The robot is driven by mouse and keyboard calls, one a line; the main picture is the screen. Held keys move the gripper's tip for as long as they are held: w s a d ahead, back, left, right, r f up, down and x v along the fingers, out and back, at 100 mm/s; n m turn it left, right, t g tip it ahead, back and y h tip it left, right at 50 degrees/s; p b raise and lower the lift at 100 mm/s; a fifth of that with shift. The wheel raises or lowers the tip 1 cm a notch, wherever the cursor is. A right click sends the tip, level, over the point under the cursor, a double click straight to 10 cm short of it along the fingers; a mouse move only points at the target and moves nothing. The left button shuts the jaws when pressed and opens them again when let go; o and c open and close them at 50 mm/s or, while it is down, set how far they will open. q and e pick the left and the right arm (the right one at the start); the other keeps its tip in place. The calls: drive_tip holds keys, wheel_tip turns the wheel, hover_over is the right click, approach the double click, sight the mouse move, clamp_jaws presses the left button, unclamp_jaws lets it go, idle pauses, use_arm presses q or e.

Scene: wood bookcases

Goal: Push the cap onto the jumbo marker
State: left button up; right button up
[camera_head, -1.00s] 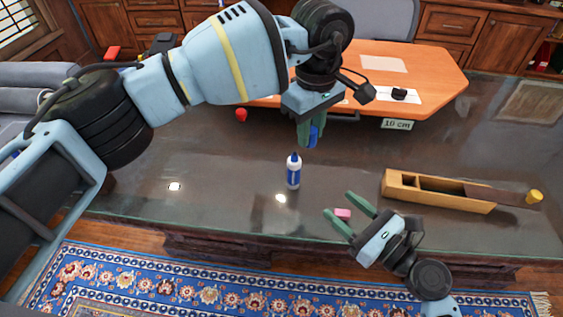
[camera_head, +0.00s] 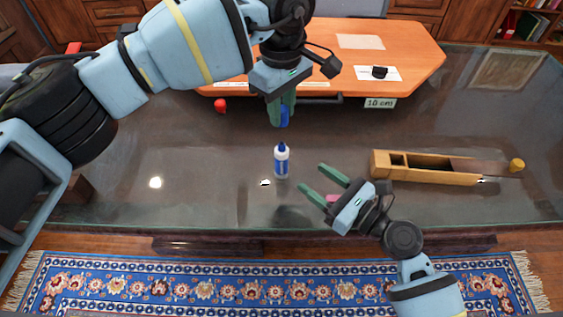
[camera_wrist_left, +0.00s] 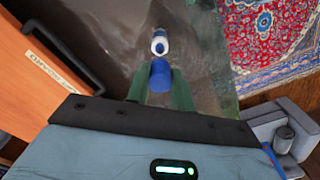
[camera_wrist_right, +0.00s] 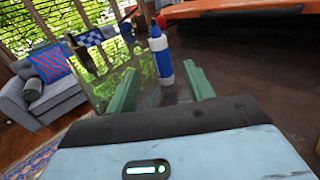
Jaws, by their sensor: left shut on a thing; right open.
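The jumbo marker (camera_head: 281,160), white with a blue label and blue tip, stands upright on the dark glossy table. It also shows in the left wrist view (camera_wrist_left: 159,42) and in the right wrist view (camera_wrist_right: 161,58). My left gripper (camera_head: 282,118) is shut on the blue cap (camera_head: 284,115), above and behind the marker in the head view. The cap shows between its green fingers in the left wrist view (camera_wrist_left: 160,76) and is apart from the marker. My right gripper (camera_head: 314,182) is open and empty, to the front right of the marker, its fingers pointing toward it.
A small pink block (camera_head: 333,199) is partly behind my right gripper.

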sight(287, 159)
drive_tip(key=x, duration=1.1)
drive_tip(key=shift+s, duration=0.1)
drive_tip(key=shift+c, duration=0.4)
clamp_jaws()
